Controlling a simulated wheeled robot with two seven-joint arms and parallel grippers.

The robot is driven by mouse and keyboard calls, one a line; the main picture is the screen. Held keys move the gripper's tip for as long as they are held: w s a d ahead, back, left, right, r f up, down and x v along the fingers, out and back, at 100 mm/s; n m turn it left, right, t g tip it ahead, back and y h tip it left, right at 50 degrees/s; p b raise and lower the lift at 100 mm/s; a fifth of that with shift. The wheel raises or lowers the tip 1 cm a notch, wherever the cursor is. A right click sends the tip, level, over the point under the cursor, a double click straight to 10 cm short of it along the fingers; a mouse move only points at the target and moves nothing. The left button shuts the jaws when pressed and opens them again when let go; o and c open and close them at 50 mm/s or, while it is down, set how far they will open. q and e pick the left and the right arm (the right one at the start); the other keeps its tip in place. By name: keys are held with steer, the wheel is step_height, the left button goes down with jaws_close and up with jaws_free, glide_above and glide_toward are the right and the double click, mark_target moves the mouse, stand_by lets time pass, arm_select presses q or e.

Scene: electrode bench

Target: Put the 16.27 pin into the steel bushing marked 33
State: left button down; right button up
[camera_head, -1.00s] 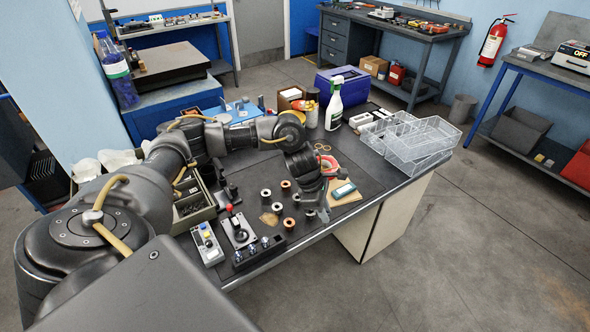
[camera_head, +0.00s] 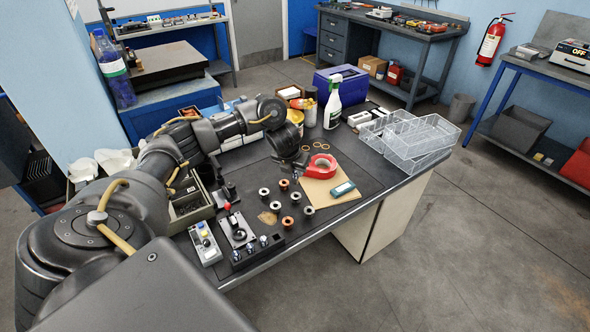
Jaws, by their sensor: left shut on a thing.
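My left gripper (camera_head: 299,161) hangs over the dark mat, behind the bushings and left of the red tape roll. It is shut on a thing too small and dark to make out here. Several small bushings stand on the mat below and in front of it, among them steel-coloured ones (camera_head: 264,193) (camera_head: 309,210) and copper-coloured ones (camera_head: 284,185) (camera_head: 287,222). Their markings are too small to read, so I cannot tell which is 33. A black block (camera_head: 250,256) at the bench's front edge carries several bright metal pins (camera_head: 263,241); their sizes are not legible. My right gripper is not in view.
The red tape roll (camera_head: 322,166) and a teal-and-white device (camera_head: 343,188) lie on a tan board (camera_head: 322,195) right of the bushings. A joystick box (camera_head: 238,232) and button box (camera_head: 205,245) stand front left. Clear bins (camera_head: 420,140) and a spray bottle (camera_head: 333,105) stand behind.

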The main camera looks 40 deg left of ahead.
mark_target(295, 181)
arm_select(q)
steer(key=shift+f+b, duration=2.25)
steer(key=shift+f, duration=0.5)
steer(key=shift+f+b, duration=1.2)
steer(key=shift+f, duration=0.55)
steer(key=c, duration=1.2)
jaws_free()
steer(key=shift+c, duration=0.2)
